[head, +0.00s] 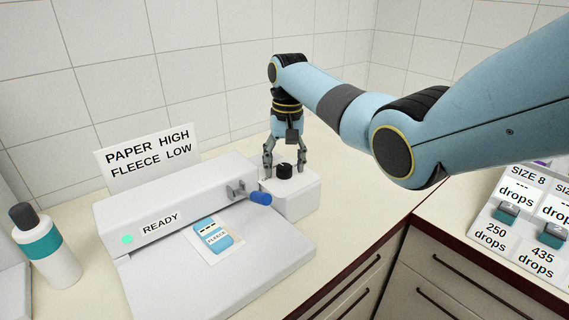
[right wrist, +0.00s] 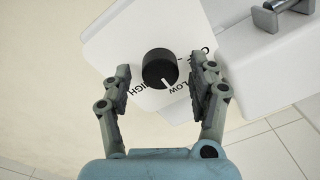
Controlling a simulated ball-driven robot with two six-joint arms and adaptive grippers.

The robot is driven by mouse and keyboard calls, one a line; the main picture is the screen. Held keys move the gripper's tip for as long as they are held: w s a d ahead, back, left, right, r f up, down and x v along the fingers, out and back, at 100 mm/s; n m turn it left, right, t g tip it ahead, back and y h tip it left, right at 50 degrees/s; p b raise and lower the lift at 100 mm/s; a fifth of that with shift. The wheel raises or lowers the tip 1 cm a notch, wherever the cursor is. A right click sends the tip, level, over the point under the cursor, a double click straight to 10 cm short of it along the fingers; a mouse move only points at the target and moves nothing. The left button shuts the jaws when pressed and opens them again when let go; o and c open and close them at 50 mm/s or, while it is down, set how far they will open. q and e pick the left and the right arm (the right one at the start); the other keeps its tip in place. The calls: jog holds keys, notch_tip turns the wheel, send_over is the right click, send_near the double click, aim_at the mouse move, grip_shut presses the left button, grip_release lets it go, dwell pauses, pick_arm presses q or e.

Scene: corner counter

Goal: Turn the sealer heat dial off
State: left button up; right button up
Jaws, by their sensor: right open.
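The heat dial (head: 285,170) is a round black knob on top of the white box (head: 296,203) at the sealer's right end. In the right wrist view the dial (right wrist: 160,66) has a white pointer mark directed at the LOW label, with HIGH to its left. A further label at the upper right is partly hidden by a finger. My right gripper (head: 284,173) points down over the box. In the wrist view its open fingers (right wrist: 166,75) stand on either side of the dial, with gaps on both sides. My left gripper is out of view.
The white sealer (head: 180,210) shows READY beside a green light, and a blue-tipped lever (head: 260,198) stands close to the box. A fleece packet (head: 213,235) lies on its bed. A sign (head: 148,150) reads PAPER HIGH, FLEECE LOW. A bottle (head: 47,250) stands left.

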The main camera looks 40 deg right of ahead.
jog(key=c, duration=1.1)
jog(key=shift+c, duration=0.2)
jog(key=n+p, duration=0.2)
jog(key=n, duration=0.1)
jog(key=shift+r, duration=0.1)
jog(key=n+p, duration=0.1)
jog(key=n, duration=0.1)
jog(key=shift+n, duration=0.3)
jog(key=n+p, duration=0.1)
jog(key=n, duration=0.3)
jog(key=shift+w+a+n, duration=0.1)
jog(key=shift+n, duration=0.2)
jog(key=shift+n+p, duration=0.3)
jog(key=shift+n, duration=1.5)
